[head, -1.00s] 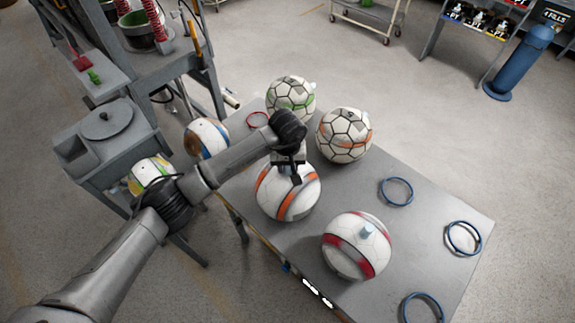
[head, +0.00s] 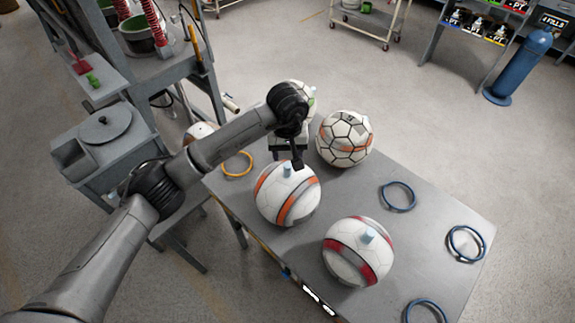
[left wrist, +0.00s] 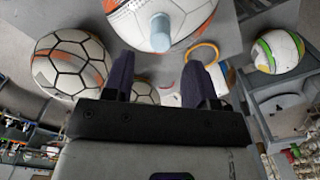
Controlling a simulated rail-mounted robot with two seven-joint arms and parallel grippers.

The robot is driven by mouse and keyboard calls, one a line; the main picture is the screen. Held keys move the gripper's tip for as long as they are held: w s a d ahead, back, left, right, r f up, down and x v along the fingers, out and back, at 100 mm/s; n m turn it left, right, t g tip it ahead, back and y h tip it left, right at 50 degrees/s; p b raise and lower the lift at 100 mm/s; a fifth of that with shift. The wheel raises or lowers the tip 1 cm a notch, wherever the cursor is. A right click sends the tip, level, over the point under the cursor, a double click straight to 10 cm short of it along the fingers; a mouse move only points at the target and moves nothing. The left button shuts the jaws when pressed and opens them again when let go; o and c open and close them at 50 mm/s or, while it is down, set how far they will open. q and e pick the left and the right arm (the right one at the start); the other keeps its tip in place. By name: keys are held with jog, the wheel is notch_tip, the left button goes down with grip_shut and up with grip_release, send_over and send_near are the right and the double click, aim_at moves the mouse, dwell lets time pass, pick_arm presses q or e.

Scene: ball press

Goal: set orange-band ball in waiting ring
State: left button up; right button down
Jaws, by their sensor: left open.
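The orange-band ball (head: 270,205), white with orange and grey bands, sits on the grey table near its left edge. A pale blue peg (head: 287,170) stands on its top. In the left wrist view the ball (left wrist: 185,14) is at the top edge, its peg (left wrist: 160,32) beyond the fingers. My left gripper (head: 297,163) is beside the ball's top, on the far side of the peg. In the wrist view the left gripper (left wrist: 158,85) has its fingers apart with nothing between them. Any ring under the ball is hidden. My right gripper is not in view.
An orange ring (head: 237,165) lies empty at the table's left. Blue rings (head: 397,196) lie at the right side. A red-band ball (head: 345,262) is in front, a hexagon-patterned ball (head: 344,138) behind.

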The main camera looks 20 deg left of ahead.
pick_arm(q)
jog(key=shift+r+b, duration=0.45)
jog(key=shift+r, duration=1.95)
